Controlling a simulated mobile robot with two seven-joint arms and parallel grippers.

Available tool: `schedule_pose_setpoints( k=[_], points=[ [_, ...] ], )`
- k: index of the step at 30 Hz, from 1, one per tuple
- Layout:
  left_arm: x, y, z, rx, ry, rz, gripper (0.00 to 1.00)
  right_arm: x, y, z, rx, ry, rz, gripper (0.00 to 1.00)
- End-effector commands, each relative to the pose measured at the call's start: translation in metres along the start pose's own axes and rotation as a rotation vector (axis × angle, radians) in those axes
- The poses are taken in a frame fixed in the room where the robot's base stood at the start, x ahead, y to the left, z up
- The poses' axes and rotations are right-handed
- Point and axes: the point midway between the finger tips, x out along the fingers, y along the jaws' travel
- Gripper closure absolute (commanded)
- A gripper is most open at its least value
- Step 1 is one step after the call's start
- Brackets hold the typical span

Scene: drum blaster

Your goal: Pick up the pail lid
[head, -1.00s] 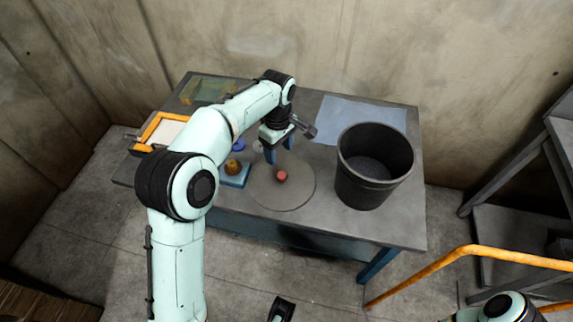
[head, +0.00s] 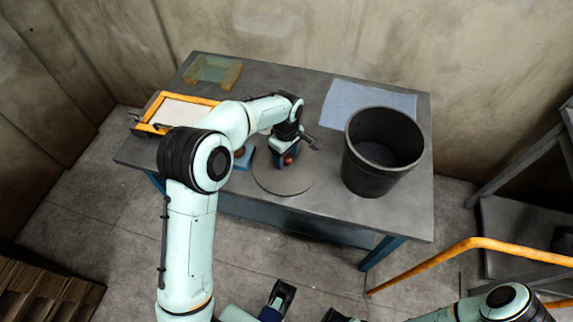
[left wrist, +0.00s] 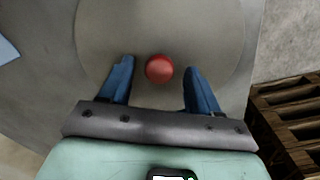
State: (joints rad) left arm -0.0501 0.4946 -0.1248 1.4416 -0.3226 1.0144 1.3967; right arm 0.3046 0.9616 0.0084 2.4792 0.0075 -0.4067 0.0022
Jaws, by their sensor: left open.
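The pail lid (head: 284,186) is a flat grey disc lying on the table near its front edge. A round red knob (left wrist: 159,68) rises from its middle. My left gripper (head: 290,164) points down over the lid from behind the knob. In the left wrist view its two blue fingers (left wrist: 158,78) are open, one on each side of the knob, with gaps on both sides. The knob shows near the fingertips; whether it lies fully between them I cannot tell. The black pail (head: 375,172) stands open on the table to the right of the lid.
A pale blue cloth (head: 362,98) lies behind the pail. An orange-framed tray (head: 155,122) and a greenish box (head: 213,72) are at the left. A small blue block (head: 241,158) is partly hidden by my arm. An orange rail (head: 430,262) stands at the lower right.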

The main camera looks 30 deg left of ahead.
Motion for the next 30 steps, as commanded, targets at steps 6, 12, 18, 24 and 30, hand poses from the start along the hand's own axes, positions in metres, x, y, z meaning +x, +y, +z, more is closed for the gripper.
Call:
schedule_pose_setpoints(
  k=[6, 12, 18, 24, 30],
  points=[
    [0.015, 0.0, 0.0, 0.0, 0.001, 0.001, 0.38, 0.001, 0.0, -0.001, -0.001, 0.003, -0.001, 0.37],
    [0.014, 0.0, 0.0, 0.0, 0.001, 0.001, 0.47, 0.001, 0.0, -0.001, -0.001, 0.002, -0.001, 0.37],
    [0.014, 0.0, 0.0, 0.0, 0.001, 0.001, 0.98, 0.001, 0.0, -0.001, -0.001, 0.002, -0.001, 0.37],
    [0.013, 0.001, 0.0, 0.0, 0.001, 0.002, 0.99, 0.001, 0.0, -0.001, -0.001, 0.001, -0.001, 0.37],
    [-0.004, 0.001, -0.001, 0.0, 0.002, 0.006, 0.99, -0.001, 0.0, 0.001, 0.0, -0.001, 0.0, 0.37]
  ],
)
